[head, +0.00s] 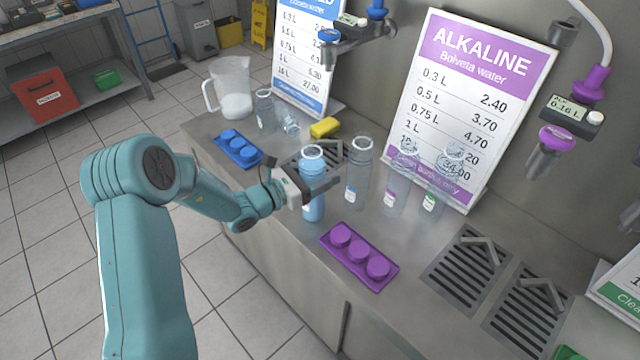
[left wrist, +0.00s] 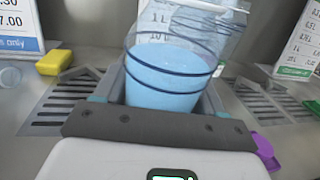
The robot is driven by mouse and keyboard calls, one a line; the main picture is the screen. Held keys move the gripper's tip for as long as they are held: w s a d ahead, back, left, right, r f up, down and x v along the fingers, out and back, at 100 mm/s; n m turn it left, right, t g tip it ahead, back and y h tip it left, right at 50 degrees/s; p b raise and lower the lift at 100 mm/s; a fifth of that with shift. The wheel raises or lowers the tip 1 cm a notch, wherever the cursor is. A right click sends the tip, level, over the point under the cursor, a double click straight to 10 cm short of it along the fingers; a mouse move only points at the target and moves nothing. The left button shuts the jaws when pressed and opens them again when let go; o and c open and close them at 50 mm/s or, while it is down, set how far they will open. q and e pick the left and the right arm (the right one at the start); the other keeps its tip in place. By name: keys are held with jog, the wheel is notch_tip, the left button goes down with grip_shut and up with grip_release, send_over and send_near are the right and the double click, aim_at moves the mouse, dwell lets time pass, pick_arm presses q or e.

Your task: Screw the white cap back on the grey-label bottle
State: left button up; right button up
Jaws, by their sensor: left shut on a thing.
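My left gripper (head: 308,190) is shut on a clear bottle of blue liquid (head: 314,208), which stands nearly upright near the counter's front edge. I cannot make out a white cap or a grey label anywhere. My right gripper is out of view.
Blue-label (head: 351,192), purple-label (head: 391,198) and green-label (head: 430,203) bottles stand close to the right. A blue cap tray (head: 250,163) and a purple cap tray (head: 372,284) lie on the counter. A yellow sponge (head: 325,127), pitcher (head: 233,85) and drain grates (head: 462,268) are also there.

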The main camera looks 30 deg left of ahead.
pick_arm(q)
jog(key=shift+r, duration=0.1)
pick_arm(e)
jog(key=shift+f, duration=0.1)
pick_arm(q)
notch_tip(320, 180, up, 20)
dwell(0.4)
jog(key=o, duration=0.8)
jog(key=c, duration=0.8)
